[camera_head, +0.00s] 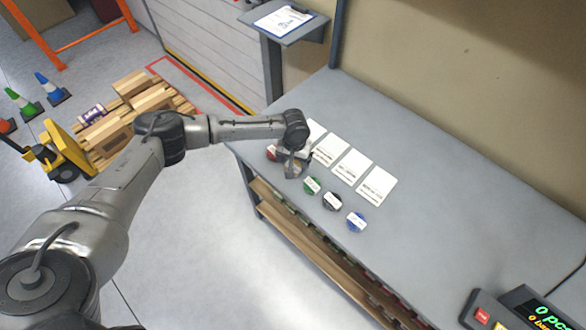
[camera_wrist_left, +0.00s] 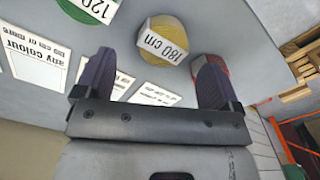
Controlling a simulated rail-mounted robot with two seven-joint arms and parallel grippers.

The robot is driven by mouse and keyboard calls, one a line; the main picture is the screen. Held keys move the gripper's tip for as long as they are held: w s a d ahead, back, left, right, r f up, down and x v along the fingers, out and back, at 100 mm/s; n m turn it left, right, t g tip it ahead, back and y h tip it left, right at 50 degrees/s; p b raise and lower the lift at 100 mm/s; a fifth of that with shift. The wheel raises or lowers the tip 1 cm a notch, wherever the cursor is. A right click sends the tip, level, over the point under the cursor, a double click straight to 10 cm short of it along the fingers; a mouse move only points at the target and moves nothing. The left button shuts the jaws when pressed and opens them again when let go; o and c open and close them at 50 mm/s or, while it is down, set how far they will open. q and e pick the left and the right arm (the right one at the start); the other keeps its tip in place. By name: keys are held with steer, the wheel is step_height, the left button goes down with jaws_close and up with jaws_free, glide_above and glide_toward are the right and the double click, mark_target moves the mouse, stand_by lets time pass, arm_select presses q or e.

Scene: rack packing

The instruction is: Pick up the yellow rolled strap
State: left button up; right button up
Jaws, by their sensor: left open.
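The yellow rolled strap (camera_wrist_left: 172,27) shows in the left wrist view with a white "180 cm" label across it. It lies on the grey workbench (camera_head: 430,150), just beyond and between the two fingers. My left gripper (camera_wrist_left: 153,78) is open, with one finger on each side and clear space between them. In the head view my left gripper (camera_head: 293,168) is over the row of straps near the bench's front edge and mostly hides the yellow strap. I cannot tell its exact height above the bench. My right gripper is in neither view.
Green (camera_head: 312,185), black (camera_head: 332,201) and blue (camera_head: 357,221) rolled straps lie to the right, and a red one (camera_head: 271,153) to the left. Several white cards (camera_head: 351,167) lie behind them. A keypad with display (camera_head: 497,312) is at front right. The bench's middle is clear.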

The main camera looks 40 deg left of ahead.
arm_select(q)
steer(key=f, duration=0.2)
steer(key=f+b, duration=0.1)
steer(key=f, duration=0.1)
steer(key=shift+a+f, duration=0.2)
steer(key=shift+f, duration=0.2)
steer(key=c, duration=1)
